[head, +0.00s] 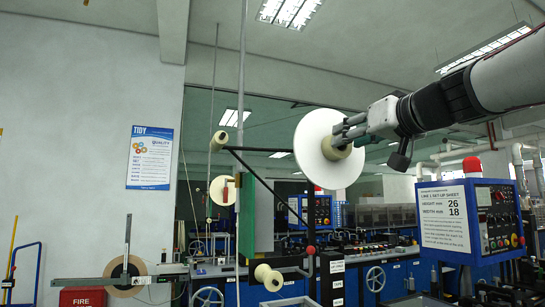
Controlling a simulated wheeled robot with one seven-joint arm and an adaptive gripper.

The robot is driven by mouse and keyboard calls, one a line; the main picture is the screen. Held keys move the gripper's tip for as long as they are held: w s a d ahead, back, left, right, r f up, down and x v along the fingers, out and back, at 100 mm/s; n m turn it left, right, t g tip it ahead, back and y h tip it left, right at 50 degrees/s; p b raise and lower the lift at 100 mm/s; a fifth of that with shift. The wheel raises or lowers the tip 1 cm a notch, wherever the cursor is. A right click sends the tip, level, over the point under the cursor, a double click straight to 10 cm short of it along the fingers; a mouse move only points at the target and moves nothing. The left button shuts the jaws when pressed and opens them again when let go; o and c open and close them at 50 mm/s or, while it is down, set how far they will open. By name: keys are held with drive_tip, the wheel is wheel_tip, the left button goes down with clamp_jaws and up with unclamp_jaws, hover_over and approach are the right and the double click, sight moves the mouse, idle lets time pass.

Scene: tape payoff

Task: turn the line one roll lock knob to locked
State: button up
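A large white disc (313,160) of a roll holder stands upright in the middle of the head view, with a cream hub (334,152) at its centre. My gripper (342,134) reaches in from the upper right, its fingertips at the upper right of this hub. It overlaps the hub in the picture; I cannot tell whether it touches. The finger gap is too small to read. No label for the lock knob is readable, and I cannot tell whether the hub is the knob or which way it is set.
A black frame carries cream rollers (268,277) below and left of the disc. A blue control cabinet (490,215) with a red lamp and a line 1 set-up sheet (444,219) stands at right. A brown tape roll (113,270) is at lower left. Machinery fills the background.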

clamp_jaws()
drive_tip(key=shift+m+p, duration=0.9)
drive_tip(key=shift+m, duration=8.2)
